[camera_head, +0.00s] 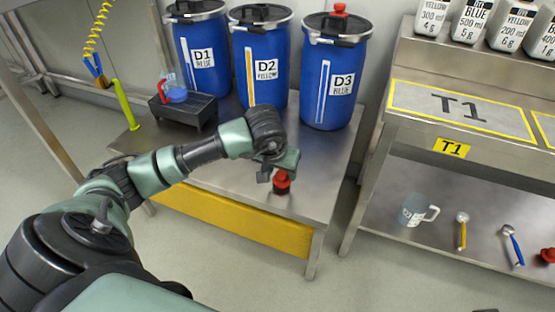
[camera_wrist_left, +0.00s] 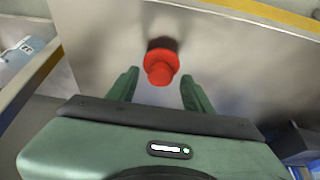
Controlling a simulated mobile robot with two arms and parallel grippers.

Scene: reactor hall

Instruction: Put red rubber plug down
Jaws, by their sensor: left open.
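A red rubber plug (camera_head: 281,182) stands on the steel table (camera_head: 309,198) near its front edge, in front of the blue drums. In the left wrist view the plug (camera_wrist_left: 161,66) is just ahead of and between the two green fingers, with clear gaps to both sides. My left gripper (camera_head: 273,174) is open and just beside the plug; in the left wrist view its fingers (camera_wrist_left: 157,88) are spread. My right gripper is not in view.
Blue drums D1 (camera_head: 202,58), D2 (camera_head: 259,72) and D3 (camera_head: 331,82) stand at the back of the table; D3 has a red plug (camera_head: 340,10) on its lid. A black tray (camera_head: 183,110) is at left. The T1 bench (camera_head: 475,140) is at right.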

